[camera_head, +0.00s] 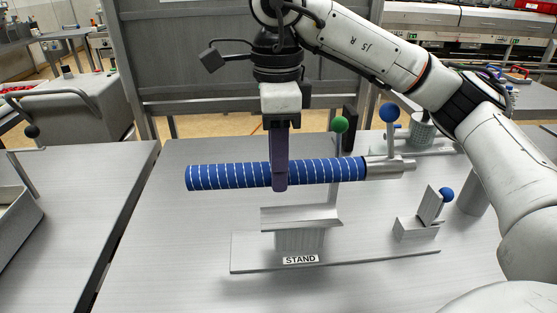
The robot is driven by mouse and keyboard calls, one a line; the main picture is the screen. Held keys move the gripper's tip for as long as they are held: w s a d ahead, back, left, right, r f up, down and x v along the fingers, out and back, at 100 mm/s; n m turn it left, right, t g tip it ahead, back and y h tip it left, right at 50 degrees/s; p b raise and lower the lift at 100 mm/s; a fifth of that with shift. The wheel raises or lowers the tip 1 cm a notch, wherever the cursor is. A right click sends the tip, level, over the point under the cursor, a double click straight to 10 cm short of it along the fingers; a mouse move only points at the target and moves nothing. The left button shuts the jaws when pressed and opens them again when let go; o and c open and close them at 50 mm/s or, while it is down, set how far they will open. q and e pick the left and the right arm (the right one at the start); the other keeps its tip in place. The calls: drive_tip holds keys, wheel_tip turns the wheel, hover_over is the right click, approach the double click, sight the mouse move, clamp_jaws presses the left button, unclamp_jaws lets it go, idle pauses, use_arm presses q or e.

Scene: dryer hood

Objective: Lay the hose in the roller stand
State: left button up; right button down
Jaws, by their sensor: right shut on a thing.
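The blue ribbed hose (225,176) with white stripes is held roughly level in the air. A grey metal end fitting (389,167) is on its right end. My right gripper (280,185) points down and is shut on the hose near its middle. The stand (300,216) has a pale cradle on a pedestal and a flat base labelled STAND. It is on the table below and slightly right of my right gripper, and the hose is apart from its cradle. The rollers themselves cannot be made out. My left gripper is not in view.
A blue ball knob (389,113) stands near the end fitting. A small block with a tilted plate (416,222) and another blue ball is right of the stand. The table (180,245) is clear at left.

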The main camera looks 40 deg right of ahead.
sight(278, 223)
wheel_tip(278, 223, down, 4)
drive_tip(key=shift+r+b, duration=0.1)
drive_tip(key=shift+b, duration=1.15)
wheel_tip(278, 223, down, 2)
drive_tip(key=shift+f+b, duration=0.1)
drive_tip(key=shift+b, duration=0.8)
drive_tip(key=shift+f, duration=0.35)
drive_tip(key=shift+f+b, duration=0.95)
drive_tip(key=c, duration=1.7)
unclamp_jaws()
drive_tip(key=o, duration=0.3)
